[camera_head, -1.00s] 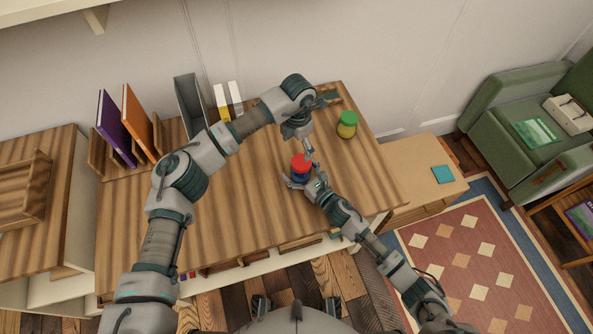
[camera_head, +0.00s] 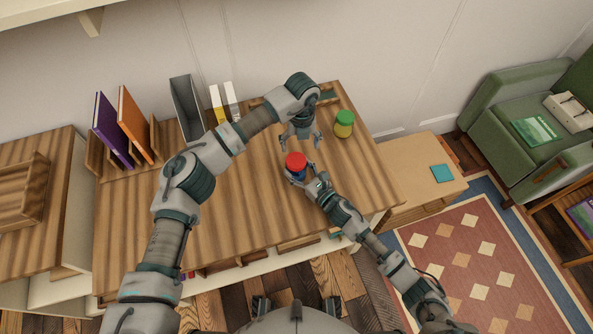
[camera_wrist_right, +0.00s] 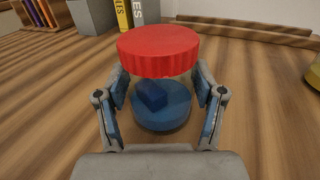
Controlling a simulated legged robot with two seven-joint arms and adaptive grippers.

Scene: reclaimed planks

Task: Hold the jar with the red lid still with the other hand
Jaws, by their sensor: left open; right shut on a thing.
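The jar with the red lid (camera_head: 295,161) stands upright on the wooden desk top. In the right wrist view its red lid (camera_wrist_right: 158,46) is on top, above a clear body with blue contents (camera_wrist_right: 160,106). My right gripper (camera_wrist_right: 160,102) is shut on the jar's body, one finger on each side, below the lid. It also shows in the head view (camera_head: 300,176), partly hidden by the jar. My left gripper (camera_head: 300,146) is open and empty, pointing down just behind the jar, apart from the lid as far as I can tell.
A yellow jar with a green lid (camera_head: 344,124) stands to the right on the desk (camera_head: 235,215). A grey file holder (camera_head: 187,107), white-and-yellow binders (camera_head: 225,102) and upright books (camera_head: 130,122) line the back left. The desk's left middle is clear.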

